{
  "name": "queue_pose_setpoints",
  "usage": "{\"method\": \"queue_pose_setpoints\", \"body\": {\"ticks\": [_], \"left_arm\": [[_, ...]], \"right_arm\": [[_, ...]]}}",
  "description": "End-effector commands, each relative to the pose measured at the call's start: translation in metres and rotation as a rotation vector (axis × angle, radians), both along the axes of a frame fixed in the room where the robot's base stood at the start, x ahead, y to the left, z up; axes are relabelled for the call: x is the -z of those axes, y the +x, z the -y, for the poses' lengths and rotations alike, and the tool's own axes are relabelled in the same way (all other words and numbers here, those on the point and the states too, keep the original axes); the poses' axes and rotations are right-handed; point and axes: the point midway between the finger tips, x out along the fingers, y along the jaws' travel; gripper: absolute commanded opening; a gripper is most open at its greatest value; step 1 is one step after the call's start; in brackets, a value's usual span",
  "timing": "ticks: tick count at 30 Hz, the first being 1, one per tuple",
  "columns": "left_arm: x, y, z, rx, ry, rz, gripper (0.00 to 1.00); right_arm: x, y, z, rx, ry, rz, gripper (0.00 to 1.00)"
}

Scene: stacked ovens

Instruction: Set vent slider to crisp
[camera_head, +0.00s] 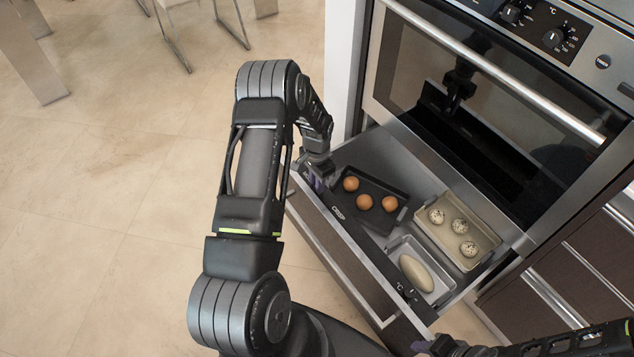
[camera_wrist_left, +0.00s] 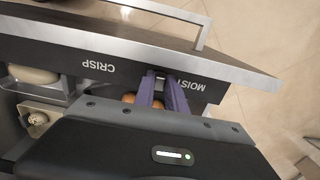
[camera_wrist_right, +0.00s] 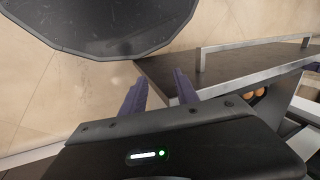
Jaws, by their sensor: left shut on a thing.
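The black control strip (camera_head: 350,226) runs along the top of the open drawer's front edge and carries the word CRISP. In the left wrist view the strip (camera_wrist_left: 125,68) reads CRISP to the left and MOIST to the right, upside down. My left gripper (camera_head: 318,178) is at the strip's far-left end. Its purple fingers (camera_wrist_left: 163,92) are shut on the small dark vent slider (camera_wrist_left: 152,76), beside MOIST and away from CRISP; the fingers largely hide the slider. My right gripper (camera_wrist_right: 158,92) has its fingers apart, with nothing between them.
The drawer holds a dark tray (camera_head: 376,180) with three brown eggs, a beige tray (camera_head: 482,226) with three speckled eggs, and a small tray (camera_head: 440,283) with a pale oval item. The oven door handle (camera_head: 500,75) is above. Open floor (camera_head: 110,200) lies left.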

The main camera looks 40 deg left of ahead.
Motion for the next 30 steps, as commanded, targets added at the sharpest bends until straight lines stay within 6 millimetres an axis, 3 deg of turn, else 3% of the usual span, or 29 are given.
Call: {"method": "queue_pose_setpoints", "body": {"ticks": [23, 30], "left_arm": [[0.0, 0.0, 0.001, 0.001, 0.0, 0.0, 0.0], [-0.002, -0.009, 0.035, 0.005, -0.002, -0.002, 0.0]], "right_arm": [[0.0, 0.0, 0.0, 0.0, 0.0, 0.0, 0.36], [-0.007, 0.0, 0.0, 0.0, 0.0, 0.0, 0.36]]}}
